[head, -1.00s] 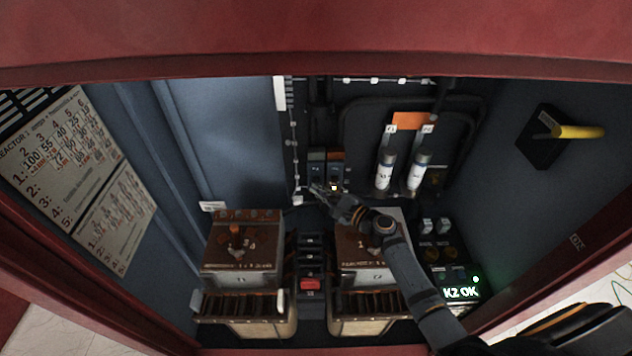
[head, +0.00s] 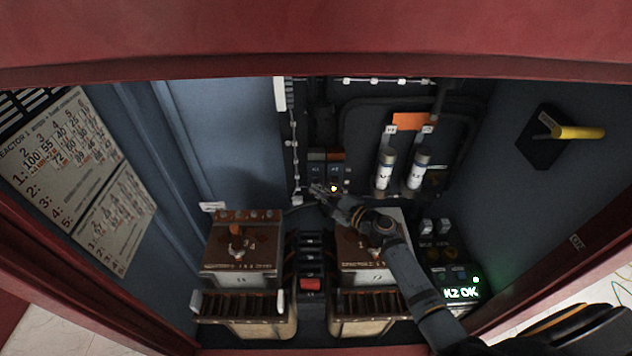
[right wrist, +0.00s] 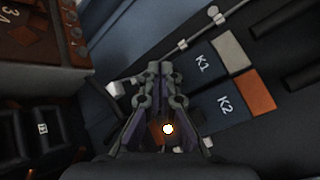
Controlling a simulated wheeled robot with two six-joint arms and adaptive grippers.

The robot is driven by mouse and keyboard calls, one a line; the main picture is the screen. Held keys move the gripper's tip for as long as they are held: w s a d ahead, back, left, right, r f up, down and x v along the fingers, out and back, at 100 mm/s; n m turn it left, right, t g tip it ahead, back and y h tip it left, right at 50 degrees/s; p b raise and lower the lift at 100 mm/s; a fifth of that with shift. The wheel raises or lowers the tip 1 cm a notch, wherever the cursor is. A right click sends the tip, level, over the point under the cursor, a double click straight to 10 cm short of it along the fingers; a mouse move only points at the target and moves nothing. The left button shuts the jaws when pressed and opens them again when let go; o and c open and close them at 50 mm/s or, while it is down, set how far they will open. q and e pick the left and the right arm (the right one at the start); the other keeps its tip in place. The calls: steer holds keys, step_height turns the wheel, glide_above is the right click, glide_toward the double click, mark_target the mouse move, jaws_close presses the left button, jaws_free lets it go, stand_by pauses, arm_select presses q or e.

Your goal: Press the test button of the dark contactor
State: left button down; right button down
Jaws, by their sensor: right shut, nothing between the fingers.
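Two contactors stand side by side on the back wall, marked K1 (head: 316,169) and K2 (head: 335,170). A yellow-white lamp (head: 334,188) glows below K2; no glow shows below K1, so K1 looks like the dark one. My right gripper (head: 316,189) is shut and empty, its tips just below K1. In the right wrist view the closed fingertips (right wrist: 162,68) lie left of the K1 block (right wrist: 203,64), with the K2 block (right wrist: 225,105) farther right. The fingers hide the area under K1, and I cannot make out its test button or any contact. My left gripper is out of view.
A green display (head: 461,293) reads "K2 OK". Two brown-topped transformers (head: 241,262) stand in front, the right one partly behind my arm. White cylinders (head: 385,170) stand right of the contactors. A yellow handle (head: 578,132) sticks out at right. Red cabinet edges frame the opening.

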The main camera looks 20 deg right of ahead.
steer(key=shift+w+d, duration=0.1)
steer(key=shift+w, duration=0.35)
steer(key=shift+w+d+b, duration=0.15)
steer(key=shift+w+b, duration=0.25)
steer(key=shift+b, duration=0.1)
stand_by(0.6)
steer(key=shift+s, duration=0.1)
steer(key=shift+s+a, duration=0.25)
steer(key=shift+s, duration=0.5)
steer(key=s, duration=0.2)
steer(key=s+a+p, duration=0.1)
steer(key=s, duration=0.1)
steer(key=shift+s+a, duration=0.2)
steer(key=shift+s, duration=0.2)
